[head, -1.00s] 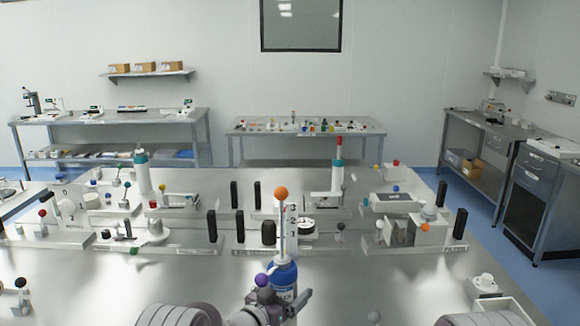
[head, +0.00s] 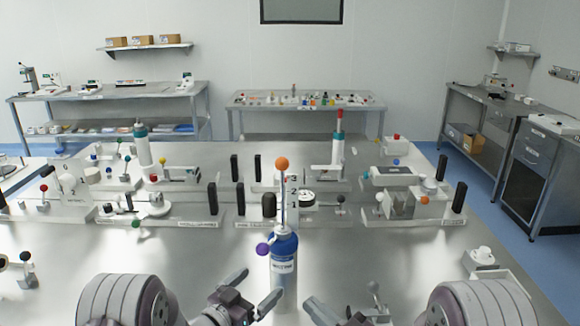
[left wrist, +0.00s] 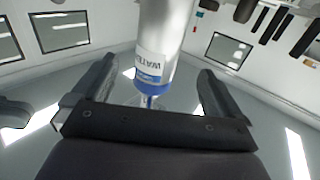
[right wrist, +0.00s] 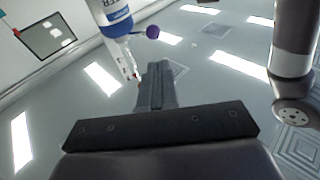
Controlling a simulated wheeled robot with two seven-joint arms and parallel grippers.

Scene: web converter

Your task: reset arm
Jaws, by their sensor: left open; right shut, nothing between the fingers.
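A blue and white bottle (head: 284,256) stands upright on the bench in the middle of the head view. A purple ball (head: 262,249) sticks out at its left, and an orange ball (head: 282,163) on a rod rises above or behind it. My left gripper (head: 254,290) is open and empty, in front of the bottle and a little left. In the left wrist view the bottle, labelled WATER (left wrist: 150,70), shows beyond the spread fingers. My right gripper (head: 312,308) is shut and empty, low and right of the bottle. Its closed fingers (right wrist: 156,85) show below the bottle in the right wrist view.
The metal bench (head: 190,255) has clear room left and right of the bottle. Behind it stand fixtures with coloured balls, black posts (head: 240,198) and a red-tipped bottle (head: 338,145). A small white-knobbed device (head: 482,258) and tray are at right.

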